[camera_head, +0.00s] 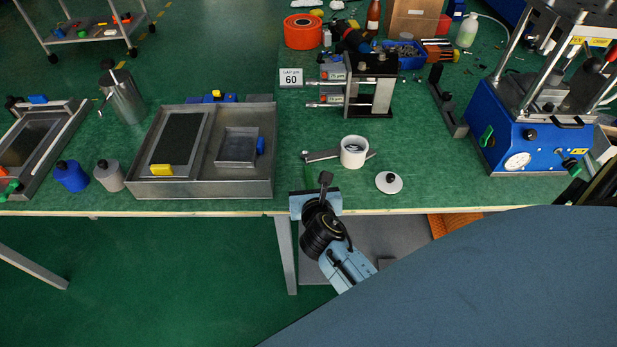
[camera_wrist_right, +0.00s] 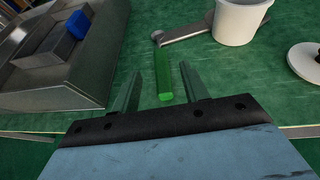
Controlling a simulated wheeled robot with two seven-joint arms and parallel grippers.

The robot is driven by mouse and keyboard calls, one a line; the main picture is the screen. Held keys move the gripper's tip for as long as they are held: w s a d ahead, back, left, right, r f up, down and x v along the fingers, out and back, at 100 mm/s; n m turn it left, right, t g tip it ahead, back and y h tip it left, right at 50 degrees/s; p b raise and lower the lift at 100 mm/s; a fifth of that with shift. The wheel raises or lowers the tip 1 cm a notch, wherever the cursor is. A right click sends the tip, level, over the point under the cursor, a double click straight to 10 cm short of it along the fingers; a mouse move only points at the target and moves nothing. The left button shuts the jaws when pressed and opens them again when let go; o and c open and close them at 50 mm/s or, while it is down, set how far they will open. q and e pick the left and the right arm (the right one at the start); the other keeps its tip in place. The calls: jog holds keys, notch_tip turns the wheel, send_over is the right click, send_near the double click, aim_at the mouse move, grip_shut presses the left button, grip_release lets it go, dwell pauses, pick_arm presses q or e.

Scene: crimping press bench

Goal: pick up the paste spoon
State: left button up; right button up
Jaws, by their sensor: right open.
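A bright green bar, which looks like the handle of the paste spoon (camera_wrist_right: 163,75), lies on the green bench top near its front edge. In the head view it shows only as a small green piece (camera_head: 308,177) by my right gripper. A flat metal piece (camera_wrist_right: 185,33) lies behind its far end, beside a white cup (camera_wrist_right: 240,20); I cannot tell whether the two join. My right gripper (camera_wrist_right: 161,88) is open, its two fingers apart on either side of the green handle, with gaps between. My left gripper is not in view.
A grey metal tray (camera_head: 205,189) stands to the left. The white cup (camera_head: 354,151) stands close behind, and a white round lid (camera_head: 389,182) lies to the right. A blue press (camera_head: 510,140) is at the far right. Bare bench lies between lid and press.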

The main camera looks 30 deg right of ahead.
aim_at(309, 177)
jog(key=x, duration=0.2)
jog(key=b+x, duration=0.1)
jog(key=x, duration=0.1)
jog(key=shift+s+f, duration=0.1)
jog(key=shift+f, duration=0.25)
jog(key=shift+d+f, duration=0.1)
jog(key=shift+w, duration=0.25)
jog(key=c, duration=1)
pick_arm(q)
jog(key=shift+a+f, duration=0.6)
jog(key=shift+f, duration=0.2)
